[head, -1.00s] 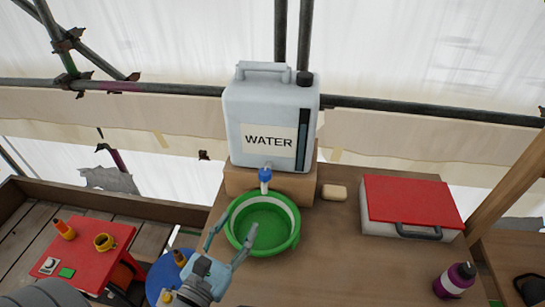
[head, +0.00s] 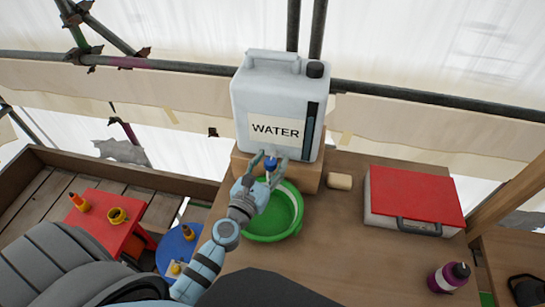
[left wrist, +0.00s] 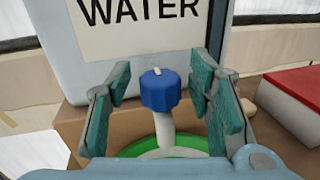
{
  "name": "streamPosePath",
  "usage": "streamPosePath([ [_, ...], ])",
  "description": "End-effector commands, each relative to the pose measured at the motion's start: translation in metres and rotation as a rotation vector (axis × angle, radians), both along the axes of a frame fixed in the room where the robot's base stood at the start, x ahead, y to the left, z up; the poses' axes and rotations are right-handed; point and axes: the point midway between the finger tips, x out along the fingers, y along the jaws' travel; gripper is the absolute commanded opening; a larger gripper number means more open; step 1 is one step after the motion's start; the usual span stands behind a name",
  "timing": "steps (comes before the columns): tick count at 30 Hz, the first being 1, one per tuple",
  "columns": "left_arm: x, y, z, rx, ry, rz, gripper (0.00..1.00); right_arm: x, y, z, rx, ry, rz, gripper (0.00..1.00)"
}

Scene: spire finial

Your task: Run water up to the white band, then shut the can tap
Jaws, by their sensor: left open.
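The white water can (head: 277,95), marked WATER, stands on a wooden block above the table. Its blue tap (head: 271,163) sticks out low at the front. In the left wrist view the blue tap knob (left wrist: 160,92) sits between the fingers, apart from both, above a pale spout. The green basin (head: 278,226) with its white band (head: 292,196) is under the tap; my gripper and arm hide part of it. No water stream can be made out, and the level cannot be told. My left gripper (head: 270,158) is open around the tap. My right gripper is not in view.
A soap-like bar (head: 340,181) and a red-lidded box (head: 415,196) are right of the can. A purple bottle (head: 449,277) stands at the front right. A red table (head: 104,215) and a blue stool (head: 178,248) are at the left. The table's middle right is clear.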

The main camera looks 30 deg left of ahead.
Motion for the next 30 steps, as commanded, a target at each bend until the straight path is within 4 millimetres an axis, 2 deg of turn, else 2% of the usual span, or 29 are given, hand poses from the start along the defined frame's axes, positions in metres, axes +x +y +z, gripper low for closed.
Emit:
streamPosePath([
  [3,0.0069,0.0001,-0.0003,0.000,0.000,0.000,0.48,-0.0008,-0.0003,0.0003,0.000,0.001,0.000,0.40],
  [10,0.0076,0.0001,-0.0007,0.000,0.000,-0.001,0.48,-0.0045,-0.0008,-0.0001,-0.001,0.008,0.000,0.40],
  [19,0.0075,0.0000,-0.0006,0.001,0.000,-0.001,0.01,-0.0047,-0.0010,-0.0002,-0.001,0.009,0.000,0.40],
  [20,0.0075,-0.0048,-0.0006,-0.003,0.000,0.000,0.00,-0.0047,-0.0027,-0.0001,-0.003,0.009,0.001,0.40],
  [30,0.0078,0.0009,-0.0013,0.004,-0.002,-0.048,0.00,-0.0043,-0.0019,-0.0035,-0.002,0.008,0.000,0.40],
])
